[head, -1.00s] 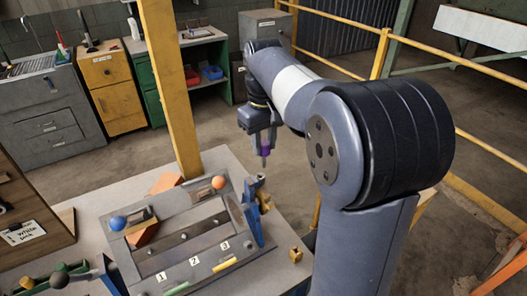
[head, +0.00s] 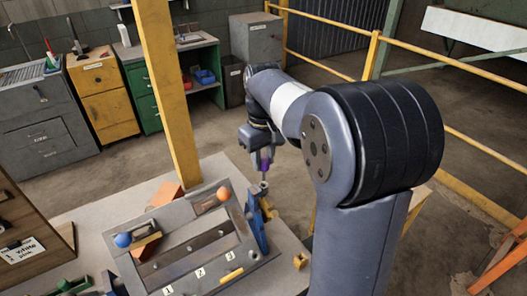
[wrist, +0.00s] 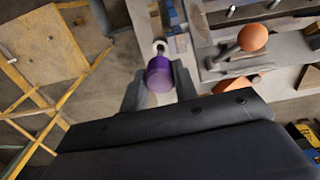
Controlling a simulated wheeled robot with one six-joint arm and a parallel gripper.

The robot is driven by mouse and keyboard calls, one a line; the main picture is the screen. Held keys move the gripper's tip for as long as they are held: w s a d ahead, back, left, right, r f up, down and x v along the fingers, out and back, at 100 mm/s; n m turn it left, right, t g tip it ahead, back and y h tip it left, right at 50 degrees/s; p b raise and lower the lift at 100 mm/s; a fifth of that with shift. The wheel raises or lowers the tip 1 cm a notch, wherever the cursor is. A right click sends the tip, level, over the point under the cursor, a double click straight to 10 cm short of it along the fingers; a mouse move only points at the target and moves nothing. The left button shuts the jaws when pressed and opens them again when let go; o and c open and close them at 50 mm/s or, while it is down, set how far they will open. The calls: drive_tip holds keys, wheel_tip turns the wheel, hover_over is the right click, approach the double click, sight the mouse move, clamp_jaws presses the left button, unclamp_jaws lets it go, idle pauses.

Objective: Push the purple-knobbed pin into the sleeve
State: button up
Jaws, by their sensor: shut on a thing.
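The purple-knobbed pin (head: 264,164) hangs upright below my gripper (head: 263,158), which is shut on its purple knob. In the wrist view the purple knob (wrist: 159,75) sits between the two fingers of my gripper (wrist: 158,88). The sleeve looks like a grey ring (head: 263,186) at the top of the blue bracket, on the right side of the grey fixture. The pin's lower end is at or just above the sleeve's mouth; I cannot tell whether it has entered. In the wrist view a pale ring (wrist: 160,46) shows just beyond the knob.
The grey fixture plate (head: 118,242) carries an orange ball (head: 223,194), a blue ball (head: 123,240) and numbered labels. The blue bracket (head: 256,228) stands at its right edge. A yellow post (head: 168,95) rises behind. A small brass-coloured block (head: 300,261) lies right of the fixture.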

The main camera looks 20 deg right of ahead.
sight(264, 181)
drive_tip(key=shift+f+b, duration=1.9)
drive_tip(key=shift+f, duration=1.05)
idle(0.6)
drive_tip(key=o, duration=1.1)
drive_tip(key=shift+o, duration=0.2)
drive_tip(key=shift+r, duration=0.1)
wheel_tip(264, 181, up, 11)
drive_tip(key=shift+f+b, duration=0.15)
drive_tip(key=shift+b, duration=0.25)
drive_tip(key=shift+f, duration=0.1)
wheel_tip(264, 181, down, 11)
drive_tip(key=shift+r+p, duration=0.2)
drive_tip(key=shift+p, duration=0.25)
drive_tip(key=shift+r, duration=0.25)
